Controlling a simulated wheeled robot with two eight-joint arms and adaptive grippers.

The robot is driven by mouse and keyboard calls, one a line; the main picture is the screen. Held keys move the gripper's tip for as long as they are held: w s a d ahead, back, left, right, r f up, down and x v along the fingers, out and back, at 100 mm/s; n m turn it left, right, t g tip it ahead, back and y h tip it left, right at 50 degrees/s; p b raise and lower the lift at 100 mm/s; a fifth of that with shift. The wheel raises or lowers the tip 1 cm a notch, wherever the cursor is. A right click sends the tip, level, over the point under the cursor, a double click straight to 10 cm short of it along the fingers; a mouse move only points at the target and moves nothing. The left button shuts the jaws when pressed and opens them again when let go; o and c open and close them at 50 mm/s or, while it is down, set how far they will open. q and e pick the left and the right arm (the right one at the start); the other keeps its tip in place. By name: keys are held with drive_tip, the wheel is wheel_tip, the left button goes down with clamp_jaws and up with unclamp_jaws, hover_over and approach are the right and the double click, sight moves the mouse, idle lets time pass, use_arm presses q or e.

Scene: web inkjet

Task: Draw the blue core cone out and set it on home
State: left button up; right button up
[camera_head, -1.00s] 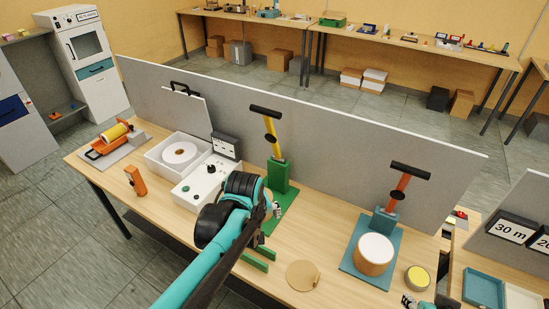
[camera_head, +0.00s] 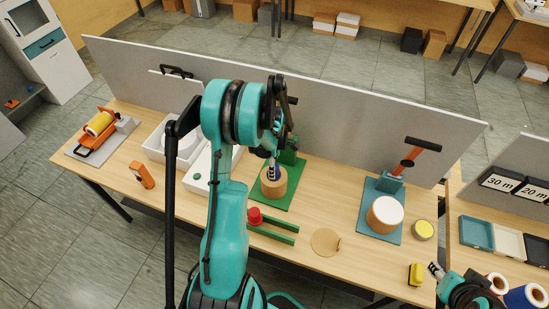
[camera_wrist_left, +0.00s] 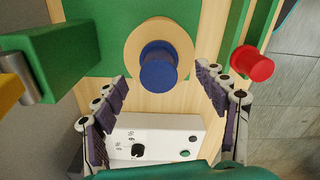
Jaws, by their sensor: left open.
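The blue core cone (camera_wrist_left: 158,68) stands in the middle of a tan roll (camera_wrist_left: 185,35) on the green base. In the head view the roll (camera_head: 274,188) shows, with the blue cone (camera_head: 271,170) partly hidden by my gripper. My left gripper (camera_head: 270,155) is above the roll. In the left wrist view its fingers (camera_wrist_left: 162,84) are spread apart and empty, with the cone ahead between them, seemingly untouched. My right gripper (camera_head: 436,269) is at the table's lower right, its opening unclear. I see no marking that reads home.
A red cone (camera_head: 254,216) is by the green rails (camera_head: 275,230). A green lever stand (camera_head: 288,154) rises close behind the roll, before the grey partition (camera_head: 340,125). A white control box (camera_head: 203,180) is left. A tan disc (camera_head: 324,241) lies right of the rails.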

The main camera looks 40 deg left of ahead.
use_arm(q)
wheel_tip(320, 180, down, 5)
drive_tip(key=shift+a+r, duration=0.1)
idle(0.3)
drive_tip(key=c, duration=1.4)
